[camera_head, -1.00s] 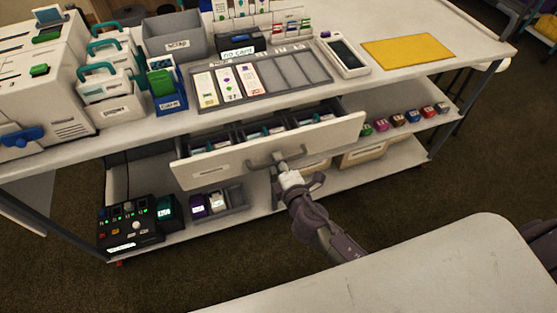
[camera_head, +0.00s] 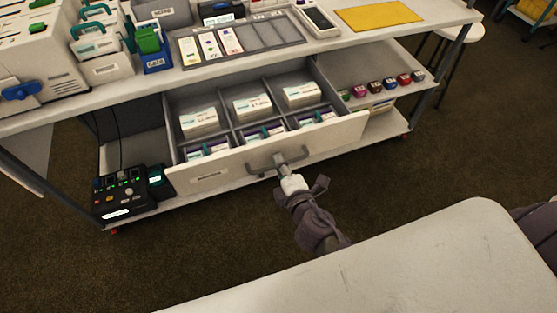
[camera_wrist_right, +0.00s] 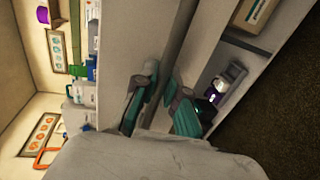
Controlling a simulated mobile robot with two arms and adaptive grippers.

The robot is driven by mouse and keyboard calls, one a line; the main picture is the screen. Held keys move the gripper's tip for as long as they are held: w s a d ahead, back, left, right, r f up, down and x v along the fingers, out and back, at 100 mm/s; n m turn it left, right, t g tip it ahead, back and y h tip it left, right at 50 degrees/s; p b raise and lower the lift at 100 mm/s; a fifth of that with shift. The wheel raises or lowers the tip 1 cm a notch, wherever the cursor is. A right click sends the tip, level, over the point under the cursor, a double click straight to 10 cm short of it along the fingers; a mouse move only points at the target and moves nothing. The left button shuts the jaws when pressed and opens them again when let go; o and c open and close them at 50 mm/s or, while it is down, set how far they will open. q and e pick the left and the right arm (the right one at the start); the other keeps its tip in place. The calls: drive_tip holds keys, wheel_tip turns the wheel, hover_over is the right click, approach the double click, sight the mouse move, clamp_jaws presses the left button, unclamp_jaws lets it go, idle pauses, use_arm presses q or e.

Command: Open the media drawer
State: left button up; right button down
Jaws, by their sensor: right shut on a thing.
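The media drawer (camera_head: 222,177) is pulled well out from under the worktop, and its compartments show. White card stacks (camera_head: 250,105) fill the back row. Purple and teal packs (camera_head: 265,133) stand in the front row. The grey bar handle (camera_head: 262,168) is on the drawer's front panel. My right gripper (camera_head: 281,164) is at the handle, shut on it. In the right wrist view the teal-padded fingers of my right gripper (camera_wrist_right: 160,98) sit on either side of the grey handle bar (camera_wrist_right: 178,45). My left gripper is not in view.
A black control box (camera_head: 120,192) stands on the lower shelf at left. Small coloured blocks (camera_head: 388,84) line the shelf at right. A white table (camera_head: 400,262) lies close in front, to the right. Brown floor is clear between table and drawer.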

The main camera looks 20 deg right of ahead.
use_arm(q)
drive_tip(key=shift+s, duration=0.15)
use_arm(e)
drive_tip(key=shift+s, duration=0.1)
drive_tip(key=c, duration=1.5)
unclamp_jaws()
drive_tip(key=shift+s, duration=0.15)
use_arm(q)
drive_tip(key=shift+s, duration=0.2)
use_arm(e)
drive_tip(key=v, duration=1.1)
drive_tip(key=shift+s, duration=0.3)
